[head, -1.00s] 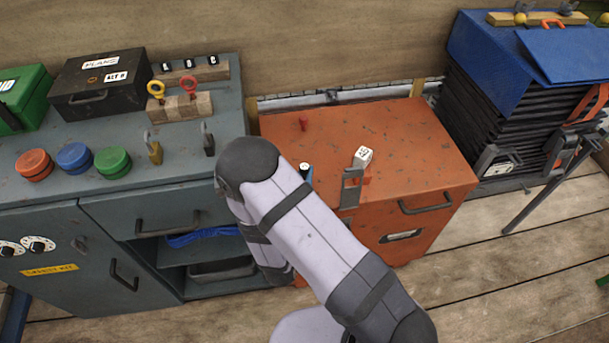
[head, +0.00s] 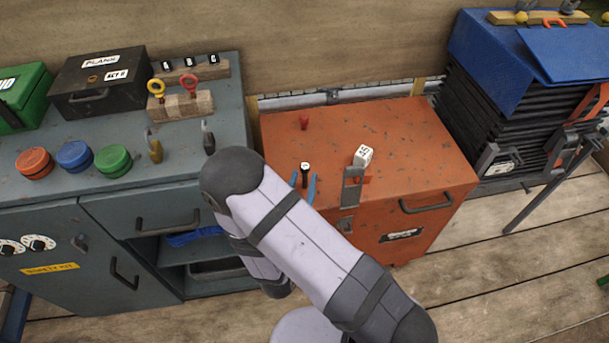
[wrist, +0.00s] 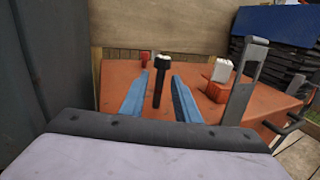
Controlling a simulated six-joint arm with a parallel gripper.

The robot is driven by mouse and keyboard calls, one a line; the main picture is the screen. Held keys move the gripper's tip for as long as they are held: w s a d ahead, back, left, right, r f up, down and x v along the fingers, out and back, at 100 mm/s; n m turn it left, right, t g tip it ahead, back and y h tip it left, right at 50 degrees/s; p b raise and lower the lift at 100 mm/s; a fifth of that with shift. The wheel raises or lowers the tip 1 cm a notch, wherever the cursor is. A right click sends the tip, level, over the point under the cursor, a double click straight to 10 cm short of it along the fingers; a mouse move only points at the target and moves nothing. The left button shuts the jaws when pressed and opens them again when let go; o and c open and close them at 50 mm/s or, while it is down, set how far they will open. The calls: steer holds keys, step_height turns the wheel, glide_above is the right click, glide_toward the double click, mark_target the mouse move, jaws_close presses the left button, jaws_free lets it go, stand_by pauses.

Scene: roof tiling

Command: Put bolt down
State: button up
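The bolt (head: 305,173) is black with a white-topped head. It stands about upright on the orange cabinet top (head: 350,125), near its front left; it also shows in the wrist view (wrist: 159,85). My gripper (head: 304,180) has two blue fingers, spread on either side of the bolt. In the wrist view (wrist: 161,78) a gap shows between each finger and the bolt, so the gripper is open. My arm hides the cabinet's front left corner and part of its front.
A white marked block on a red piece (head: 363,156) and a grey latch (head: 351,188) are just right of the fingers. A small red peg (head: 303,123) stands behind. A grey workbench (head: 225,110) rises at left. The cabinet top's right part is clear.

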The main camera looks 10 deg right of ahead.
steer(key=v, duration=0.2)
steer(key=shift+s+a+r, duration=0.1)
steer(key=shift+s+r, duration=0.1)
step_height(320, 180, up, 7)
steer(key=p, duration=0.1)
steer(key=shift+f+p, duration=0.2)
steer(key=shift+p, duration=0.1)
steer(key=shift+w, duration=0.1)
